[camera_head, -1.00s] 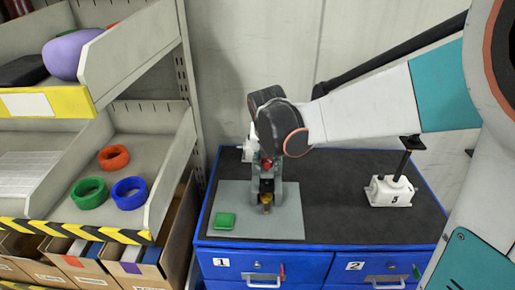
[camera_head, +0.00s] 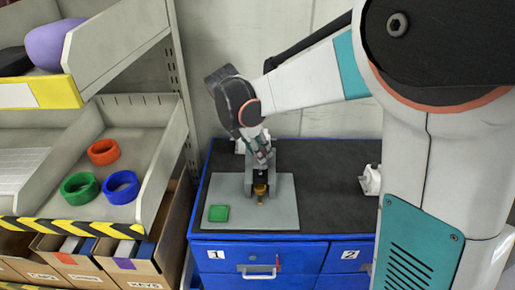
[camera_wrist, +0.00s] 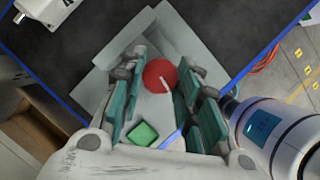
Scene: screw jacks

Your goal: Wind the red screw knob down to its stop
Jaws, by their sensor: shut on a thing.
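The red screw knob (camera_wrist: 160,75) is seen from above in the wrist view, round, with a pale line on its face. My gripper (camera_wrist: 157,88) has its teal-padded fingers on either side of the knob and is shut on it. In the head view my gripper (camera_head: 261,153) points down, tilted, over the grey screw-jack stand (camera_head: 279,186), and the knob is largely hidden there. A brass-coloured part (camera_head: 261,189) shows below the gripper. The stand is on a grey plate (camera_head: 240,220) with a green square block (camera_head: 218,213) at its left.
The plate lies on the dark top of a blue drawer cabinet (camera_head: 318,237). A white jack (camera_head: 371,180) at the right is partly hidden by my arm. A shelf with green (camera_head: 80,187), blue (camera_head: 121,187) and orange (camera_head: 103,152) rings stands at the left.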

